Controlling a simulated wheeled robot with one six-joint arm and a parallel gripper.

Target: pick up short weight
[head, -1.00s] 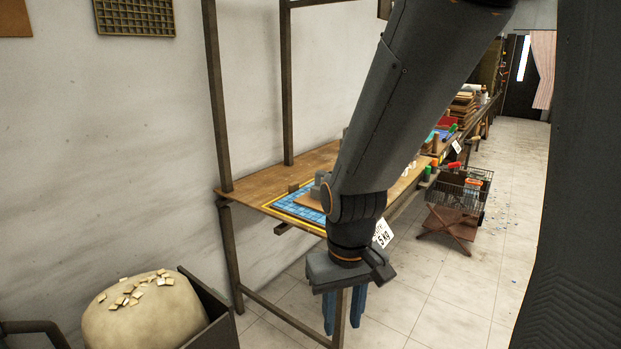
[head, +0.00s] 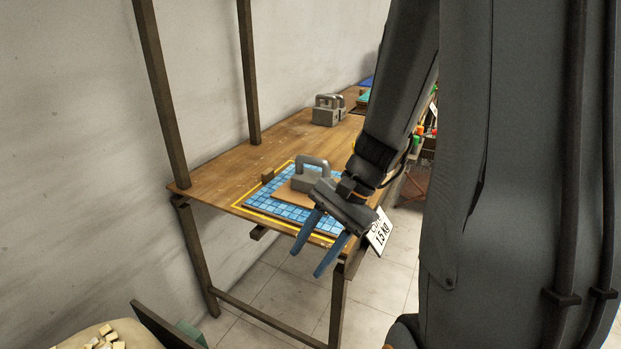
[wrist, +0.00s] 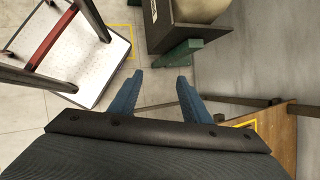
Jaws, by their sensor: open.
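A grey weight with a loop handle (head: 313,172) stands on a brown board on the blue mosaic sheet (head: 258,191), near the front end of the bench. More grey handled weight shapes (head: 326,111) stand farther back on the bench. I cannot tell which is the short one. My gripper (head: 306,263) is open and empty, its blue fingers pointing down and left past the bench's front edge. It is in front of the near weight and apart from it, partly covering its right side. The fingers also show in the wrist view (wrist: 160,77), with no weight between them.
A yellow outline surrounds the sheet on the wooden bench (head: 225,178); a small brown block (head: 267,175) lies beside it. A tag reading 1.5 KG (head: 380,232) hangs at the bench's front edge. Bench posts (head: 160,85) rise at left. A sack (head: 88,342) sits lower left.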

